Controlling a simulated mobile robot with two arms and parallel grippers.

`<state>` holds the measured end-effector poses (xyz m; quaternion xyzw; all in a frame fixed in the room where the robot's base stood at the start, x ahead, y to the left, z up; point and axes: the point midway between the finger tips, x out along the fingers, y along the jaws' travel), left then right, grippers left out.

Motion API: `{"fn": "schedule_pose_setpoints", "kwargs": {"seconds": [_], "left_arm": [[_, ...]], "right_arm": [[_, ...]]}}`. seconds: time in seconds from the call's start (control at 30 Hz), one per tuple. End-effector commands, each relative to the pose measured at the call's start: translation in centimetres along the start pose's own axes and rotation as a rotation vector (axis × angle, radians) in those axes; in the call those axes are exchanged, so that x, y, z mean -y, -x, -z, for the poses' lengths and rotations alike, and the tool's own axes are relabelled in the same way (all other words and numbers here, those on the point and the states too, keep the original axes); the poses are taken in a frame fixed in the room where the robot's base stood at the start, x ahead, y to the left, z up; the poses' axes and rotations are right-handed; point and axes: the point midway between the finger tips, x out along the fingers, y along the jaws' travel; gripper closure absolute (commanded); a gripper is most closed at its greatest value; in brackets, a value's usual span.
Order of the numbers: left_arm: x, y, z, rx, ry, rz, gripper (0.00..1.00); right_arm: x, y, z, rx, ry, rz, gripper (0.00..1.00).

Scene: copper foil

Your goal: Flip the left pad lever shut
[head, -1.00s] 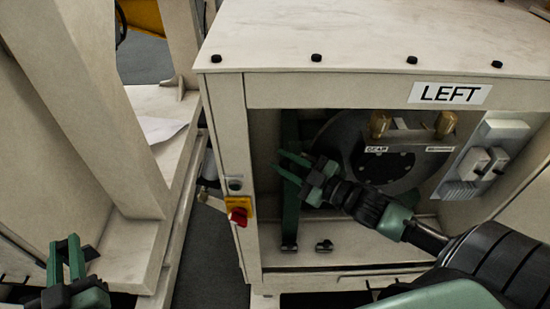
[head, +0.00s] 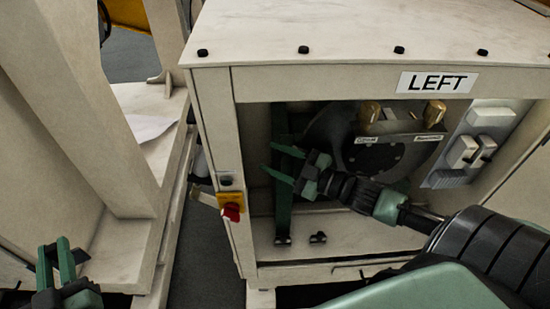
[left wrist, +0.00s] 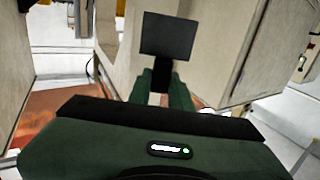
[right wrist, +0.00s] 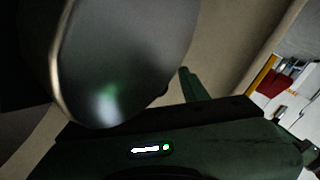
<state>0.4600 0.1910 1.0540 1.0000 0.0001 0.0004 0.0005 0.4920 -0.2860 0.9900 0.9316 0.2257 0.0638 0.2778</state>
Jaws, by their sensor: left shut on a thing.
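The cabinet marked LEFT (head: 436,83) has an open front. Inside are a grey disc (head: 330,135), two brass knobs (head: 434,113) above a small labelled plate, and a dark green upright bar (head: 283,215) at the left. I cannot tell which part is the pad lever. My right gripper (head: 279,162) is inside the opening, its fingers apart and empty, pointing left in front of the green bar. In the right wrist view a large smooth grey round part (right wrist: 125,60) is close beside it. My left gripper (head: 66,258) is outside, shut on a dark flat square piece (left wrist: 167,36).
A grey switch box (head: 464,152) is on the inner right. Small black clamps (head: 318,237) stand on the cabinet floor. A pale frame (head: 85,120) stands at the left, with a narrow gap between.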

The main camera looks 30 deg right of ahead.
Motion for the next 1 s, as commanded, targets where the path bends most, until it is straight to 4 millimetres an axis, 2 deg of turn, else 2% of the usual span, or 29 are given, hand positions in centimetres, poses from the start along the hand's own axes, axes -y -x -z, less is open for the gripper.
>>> {"fn": "schedule_pose_setpoints", "kwargs": {"seconds": [0.3,0.47,1.0], "left_arm": [[0.0,0.0,0.1,-0.002,0.000,0.000,1.00],[0.0,0.0,-0.1,-0.002,0.000,0.000,1.00],[0.0,0.0,-0.8,-0.002,0.000,0.000,1.00]], "right_arm": [[-0.1,0.0,0.0,0.000,0.002,-0.001,0.56],[0.0,1.1,0.0,0.000,0.001,-0.001,0.56],[0.0,9.9,-0.1,0.004,0.000,0.001,0.56]]}}
